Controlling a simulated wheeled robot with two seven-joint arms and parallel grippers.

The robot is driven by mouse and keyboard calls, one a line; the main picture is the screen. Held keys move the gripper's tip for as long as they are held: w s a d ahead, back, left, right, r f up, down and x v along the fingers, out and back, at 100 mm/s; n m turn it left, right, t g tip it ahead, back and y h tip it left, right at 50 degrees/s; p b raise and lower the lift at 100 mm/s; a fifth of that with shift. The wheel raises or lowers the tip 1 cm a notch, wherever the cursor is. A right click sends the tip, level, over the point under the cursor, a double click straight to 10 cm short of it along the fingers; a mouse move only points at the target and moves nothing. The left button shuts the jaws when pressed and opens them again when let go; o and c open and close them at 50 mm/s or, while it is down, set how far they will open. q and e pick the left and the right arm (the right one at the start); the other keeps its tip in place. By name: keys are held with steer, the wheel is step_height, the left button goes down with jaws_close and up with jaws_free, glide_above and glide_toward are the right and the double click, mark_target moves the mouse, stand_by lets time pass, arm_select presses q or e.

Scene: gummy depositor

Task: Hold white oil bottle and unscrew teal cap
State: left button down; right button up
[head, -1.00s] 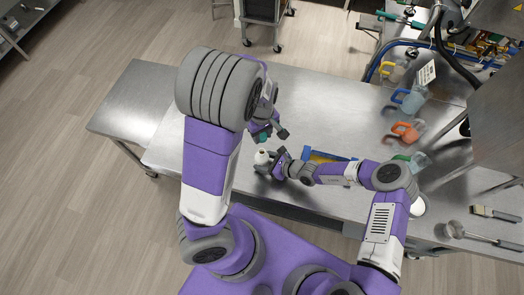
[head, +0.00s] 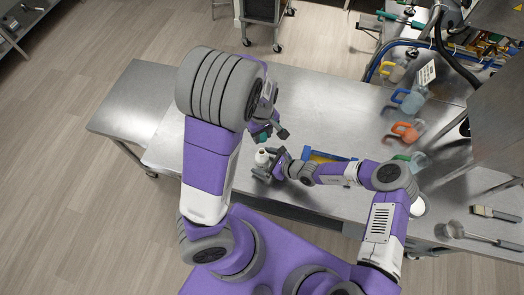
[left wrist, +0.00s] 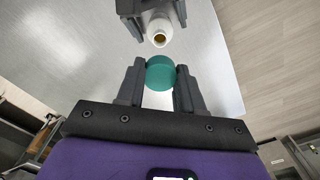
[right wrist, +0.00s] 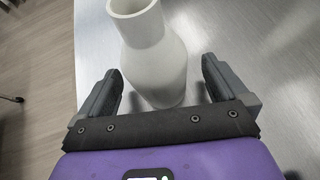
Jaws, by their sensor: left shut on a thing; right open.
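The white oil bottle (right wrist: 152,60) stands upright on the steel table. Its mouth is open and bare in the left wrist view (left wrist: 159,36); it is small in the head view (head: 261,157). My right gripper (right wrist: 162,88) is open, its fingers on either side of the bottle with gaps showing. The teal cap (left wrist: 160,73) is between the fingers of my left gripper (left wrist: 160,80), which is shut on it. The cap is off the bottle and apart from its mouth. In the head view the cap (head: 263,136) is partly hidden by my left gripper.
A blue tray (head: 318,156) lies right of the bottle, partly behind my right arm. Blue-handled (head: 408,99) and orange-handled (head: 405,131) jugs stand further right. Brushes and a ladle (head: 455,229) lie at the right edge. The table's left part (head: 135,100) is clear.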

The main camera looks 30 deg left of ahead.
stand_by(0.4)
steer(key=v, duration=1.1)
steer(key=shift+d+r+b, duration=0.15)
steer(key=shift+d+b, duration=0.15)
steer(key=shift+b, duration=0.05)
steer(key=shift+d+r, duration=0.1)
steer(key=shift+d, duration=0.1)
